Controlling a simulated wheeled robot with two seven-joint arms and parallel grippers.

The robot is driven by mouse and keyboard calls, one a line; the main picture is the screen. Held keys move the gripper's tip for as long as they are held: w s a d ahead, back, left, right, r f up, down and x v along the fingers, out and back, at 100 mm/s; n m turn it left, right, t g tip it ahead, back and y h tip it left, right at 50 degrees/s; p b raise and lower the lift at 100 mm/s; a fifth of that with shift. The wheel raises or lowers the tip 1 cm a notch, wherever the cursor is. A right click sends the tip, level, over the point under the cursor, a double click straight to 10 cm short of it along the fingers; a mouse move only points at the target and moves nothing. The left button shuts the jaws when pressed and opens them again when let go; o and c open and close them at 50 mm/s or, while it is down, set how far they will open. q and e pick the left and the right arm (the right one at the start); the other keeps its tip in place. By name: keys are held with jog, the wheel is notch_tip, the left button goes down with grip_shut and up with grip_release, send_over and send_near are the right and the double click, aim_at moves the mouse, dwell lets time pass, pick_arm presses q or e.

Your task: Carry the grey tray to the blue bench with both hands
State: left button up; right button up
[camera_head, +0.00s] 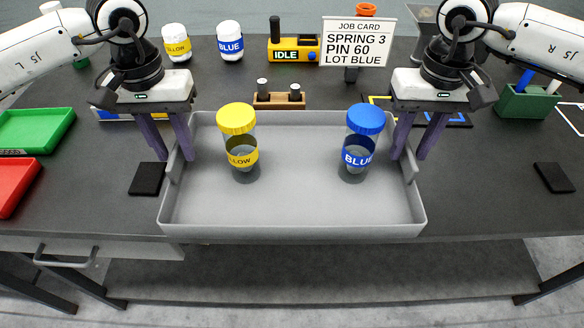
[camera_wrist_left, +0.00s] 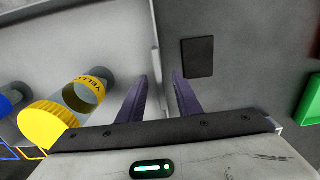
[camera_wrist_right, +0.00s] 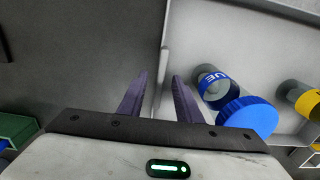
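The grey tray (camera_head: 290,212) lies level on a dark table, with a yellow-lidded jar (camera_head: 237,120) and a blue-lidded jar (camera_head: 366,120) upright in it. My left gripper (camera_head: 168,158) is open at the tray's left wall. In the left wrist view its fingers (camera_wrist_left: 160,78) stand either side of the wall with gaps. My right gripper (camera_head: 410,157) is open at the right wall. In the right wrist view its fingers (camera_wrist_right: 159,76) straddle that wall, also with gaps. I see no blue bench.
Dark pads (camera_head: 147,179) and (camera_head: 554,177) lie beside the tray. Green (camera_head: 36,128) and red (camera_head: 14,182) trays sit at left. Behind stand a wooden block (camera_head: 279,101), a job card (camera_head: 358,42), white bottles (camera_head: 230,42) and a green bin (camera_head: 527,103).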

pick_arm(q)
jog(key=shift+f, duration=0.7)
pick_arm(e)
jog(key=shift+f, duration=0.7)
pick_arm(q)
grip_shut()
pick_arm(e)
grip_shut()
jog(key=shift+r, duration=0.1)
